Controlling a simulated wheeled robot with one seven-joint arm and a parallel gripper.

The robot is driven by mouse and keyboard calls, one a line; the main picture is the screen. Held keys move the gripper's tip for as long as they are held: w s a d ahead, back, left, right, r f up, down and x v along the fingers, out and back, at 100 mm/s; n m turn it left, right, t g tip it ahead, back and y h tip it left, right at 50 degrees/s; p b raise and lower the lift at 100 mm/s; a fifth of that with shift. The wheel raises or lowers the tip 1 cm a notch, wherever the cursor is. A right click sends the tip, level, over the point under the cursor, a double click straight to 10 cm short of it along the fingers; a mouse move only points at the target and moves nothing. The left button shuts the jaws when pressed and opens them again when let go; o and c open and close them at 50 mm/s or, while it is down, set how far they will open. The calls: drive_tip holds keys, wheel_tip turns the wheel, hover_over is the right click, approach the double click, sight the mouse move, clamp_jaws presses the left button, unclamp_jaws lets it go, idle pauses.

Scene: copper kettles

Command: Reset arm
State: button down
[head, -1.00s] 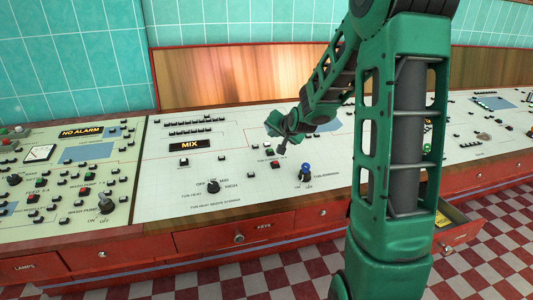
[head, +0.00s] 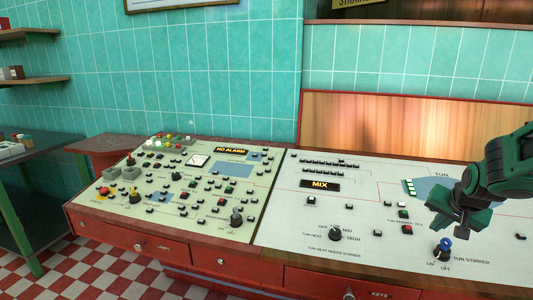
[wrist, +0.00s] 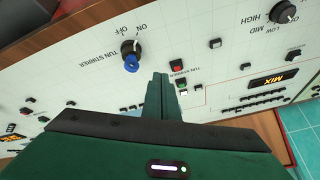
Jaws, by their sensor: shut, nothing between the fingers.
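My green gripper (head: 458,218) hangs over the right panel of the control desk, above and right of the blue-topped tun stirrer knob (head: 445,247). In the wrist view my gripper's fingers (wrist: 163,80) are together with nothing between them. The stirrer knob (wrist: 131,52) shows just left of the fingers there, and I see a gap between them. A red button (wrist: 176,66) lies right of the fingertips. The gripper partly covers the blue tun diagram (head: 428,185).
The MIX display (head: 320,185) and black tun heat knob (head: 335,234) are on the same panel. The left panel (head: 140,185) carries many knobs and buttons. A green-legged side table (head: 30,160) stands at far left, with checkered floor (head: 100,255) between.

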drive_tip(key=s+a+n+g+y, duration=0.1)
drive_tip(key=s+a+g, duration=0.2)
drive_tip(key=s, duration=1.1)
drive_tip(key=s+a+n+g+y, duration=0.1)
drive_tip(key=s+a+g, duration=0.2)
drive_tip(key=s, duration=1.2)
drive_tip(key=shift+s+a+g+y, duration=0.3)
drive_tip(key=shift+a, duration=0.3)
drive_tip(key=shift+w+f, duration=0.2)
drive_tip(key=shift+w, duration=0.45)
